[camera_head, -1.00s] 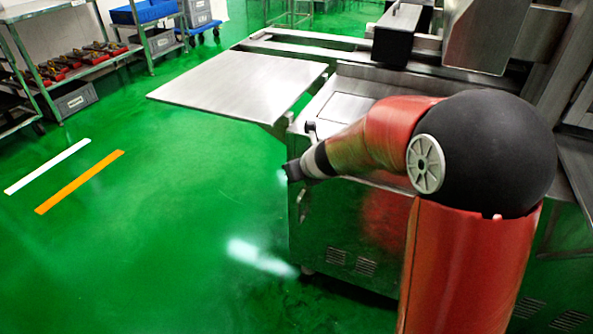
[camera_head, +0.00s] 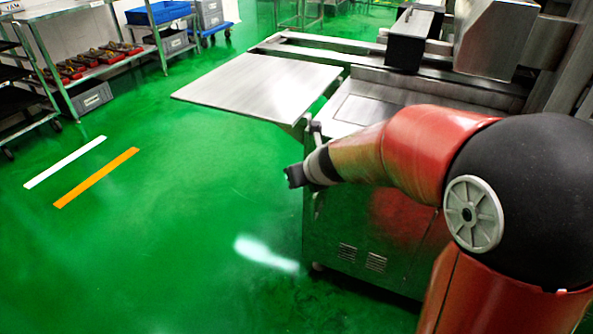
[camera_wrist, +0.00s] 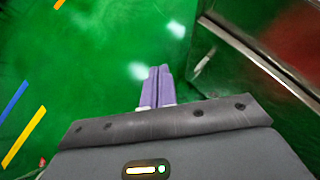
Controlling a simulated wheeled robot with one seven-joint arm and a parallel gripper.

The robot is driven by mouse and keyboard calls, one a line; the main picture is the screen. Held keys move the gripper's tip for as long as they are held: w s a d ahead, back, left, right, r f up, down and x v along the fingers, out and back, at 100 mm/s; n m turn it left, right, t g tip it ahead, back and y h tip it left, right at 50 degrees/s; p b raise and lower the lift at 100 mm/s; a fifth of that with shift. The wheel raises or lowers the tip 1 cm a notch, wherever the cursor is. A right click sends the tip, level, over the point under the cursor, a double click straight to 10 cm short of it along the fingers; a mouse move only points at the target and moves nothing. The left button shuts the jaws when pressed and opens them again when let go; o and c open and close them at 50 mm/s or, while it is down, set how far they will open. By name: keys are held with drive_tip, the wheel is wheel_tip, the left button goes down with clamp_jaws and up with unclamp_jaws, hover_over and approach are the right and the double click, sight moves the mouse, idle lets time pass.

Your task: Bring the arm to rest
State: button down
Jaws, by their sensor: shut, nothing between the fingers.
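My gripper (camera_head: 290,176) is at the end of my red and black arm, in front of the steel machine (camera_head: 385,245) and below the level of its side table. In the wrist view my gripper (camera_wrist: 159,72) has its two purple fingers together, with nothing between them. Green floor lies beyond the fingertips. The machine's steel edge (camera_wrist: 262,62) runs along the right of the wrist view, apart from the fingers. My arm hides part of the machine's front.
A flat steel side table (camera_head: 262,85) juts left from the machine. Steel shelves with red-handled items (camera_head: 85,65) and a blue bin (camera_head: 158,13) stand at the back left. The green floor (camera_head: 170,230) at left is clear, with white and orange stripes.

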drive_tip(key=s+d+r+n+g, duration=0.1)
drive_tip(key=s+d+r+n, duration=0.25)
drive_tip(key=s+n, duration=0.4)
drive_tip(key=s+d+r+n, duration=0.2)
drive_tip(key=s+r+n, duration=0.2)
drive_tip(key=s+n, duration=0.3)
drive_tip(key=s+d+n+h, duration=0.2)
drive_tip(key=s+d+n, duration=0.2)
drive_tip(key=s+n, duration=0.2)
drive_tip(key=s+d+n+g+h, duration=0.1)
drive_tip(key=s+d+n, duration=0.4)
drive_tip(key=n, duration=0.5)
drive_tip(key=shift+s+d+f+h, duration=0.15)
drive_tip(key=shift+s+f+h, duration=0.35)
drive_tip(key=shift+s, duration=0.2)
